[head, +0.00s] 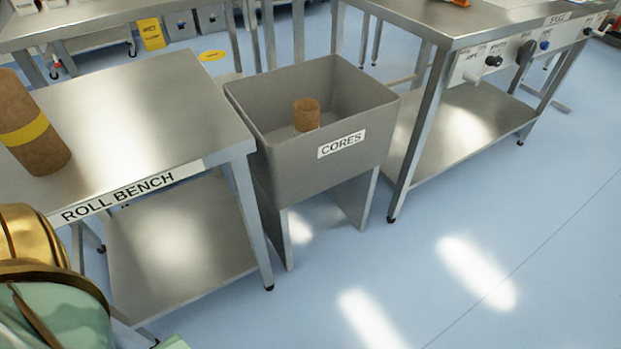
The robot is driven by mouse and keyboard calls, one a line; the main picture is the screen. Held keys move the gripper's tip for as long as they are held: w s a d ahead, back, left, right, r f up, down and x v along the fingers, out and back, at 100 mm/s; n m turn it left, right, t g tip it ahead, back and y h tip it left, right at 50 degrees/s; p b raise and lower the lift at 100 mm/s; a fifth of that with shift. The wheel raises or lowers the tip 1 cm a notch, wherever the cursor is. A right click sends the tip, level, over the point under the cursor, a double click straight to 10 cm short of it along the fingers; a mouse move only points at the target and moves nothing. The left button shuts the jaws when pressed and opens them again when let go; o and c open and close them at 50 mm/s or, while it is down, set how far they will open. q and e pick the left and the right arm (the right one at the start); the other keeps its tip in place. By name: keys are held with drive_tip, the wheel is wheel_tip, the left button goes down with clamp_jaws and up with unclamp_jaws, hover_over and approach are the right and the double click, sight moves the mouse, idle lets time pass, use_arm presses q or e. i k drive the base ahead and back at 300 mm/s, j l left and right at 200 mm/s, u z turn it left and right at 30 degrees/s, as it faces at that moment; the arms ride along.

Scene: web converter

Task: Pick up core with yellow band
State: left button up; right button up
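The core with the yellow band (40,152) is a brown cardboard cylinder with a yellow stripe around its middle. It stands on the steel roll bench (130,130) near the left edge of the head view, partly cut off by that edge. Another brown core (306,116) stands inside the grey bin labelled CORES (285,170); no yellow band shows on it. Neither of my grippers can be made out. A gold and pale green rounded part at the lower left shows no fingers, and nothing touches the banded core.
The CORES bin stands just right of the roll bench. A steel table with knobs (470,40) is at the upper right. Another bench (80,25) with a yellow sign (151,34) is behind. Blue floor (530,180) is clear at the right.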

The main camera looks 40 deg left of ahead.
sight(26, 132)
drive_tip(key=u, duration=2.45)
